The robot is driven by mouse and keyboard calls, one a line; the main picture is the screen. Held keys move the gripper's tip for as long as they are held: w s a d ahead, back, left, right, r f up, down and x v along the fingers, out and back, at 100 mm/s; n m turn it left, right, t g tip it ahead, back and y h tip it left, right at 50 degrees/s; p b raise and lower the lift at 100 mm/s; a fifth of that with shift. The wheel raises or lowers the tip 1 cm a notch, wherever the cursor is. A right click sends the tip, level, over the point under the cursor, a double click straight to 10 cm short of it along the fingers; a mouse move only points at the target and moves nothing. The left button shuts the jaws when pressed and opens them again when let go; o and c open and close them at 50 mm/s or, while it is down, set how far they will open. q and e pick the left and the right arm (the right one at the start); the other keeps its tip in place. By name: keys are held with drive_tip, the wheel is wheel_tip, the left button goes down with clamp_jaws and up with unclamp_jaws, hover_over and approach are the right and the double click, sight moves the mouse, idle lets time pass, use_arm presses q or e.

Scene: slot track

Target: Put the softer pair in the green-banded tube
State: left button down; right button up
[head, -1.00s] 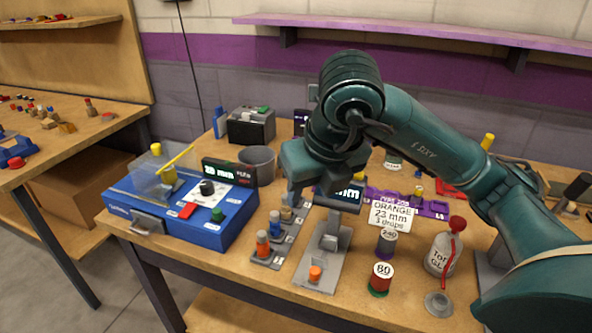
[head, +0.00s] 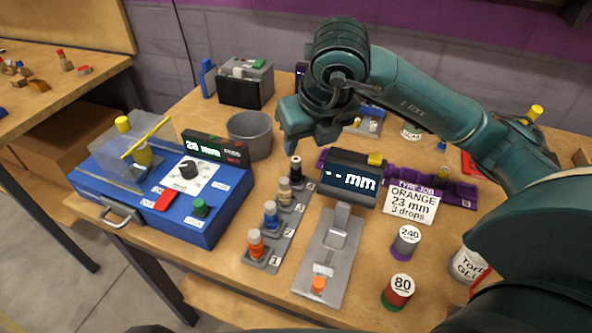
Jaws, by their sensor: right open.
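A grey peg rack (head: 268,257) stands mid-table. Its numbered posts hold small orange (head: 255,244), blue (head: 271,215), beige (head: 285,193) and black (head: 295,169) pieces; softness cannot be told by eye. A small white pot (head: 411,130) at the back has green marking. A tube marked 80 (head: 398,290) has a red and green lower part. A tube marked 240 (head: 405,241) has a purple base. My right gripper (head: 306,145) is open, above and behind the black piece, apparently empty. My left gripper is out of view.
A blue machine (head: 200,222) stands at left, with a grey cup (head: 250,134) behind it. A gauge (head: 350,178) reading "-- mm" and its grey slide base (head: 325,262) are centre. A card (head: 411,203) reads "ORANGE 23 mm 3 drops". A glue bottle (head: 470,263) stands at right.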

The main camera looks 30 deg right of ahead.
sight(296, 159)
drive_tip(key=shift+w+x, duration=0.2)
drive_tip(key=shift+x, duration=1.5)
drive_tip(key=shift+w+x, duration=0.2)
drive_tip(key=shift+x, duration=1.5)
drive_tip(key=shift+r, duration=0.15)
drive_tip(key=shift+c, duration=0.5)
clamp_jaws()
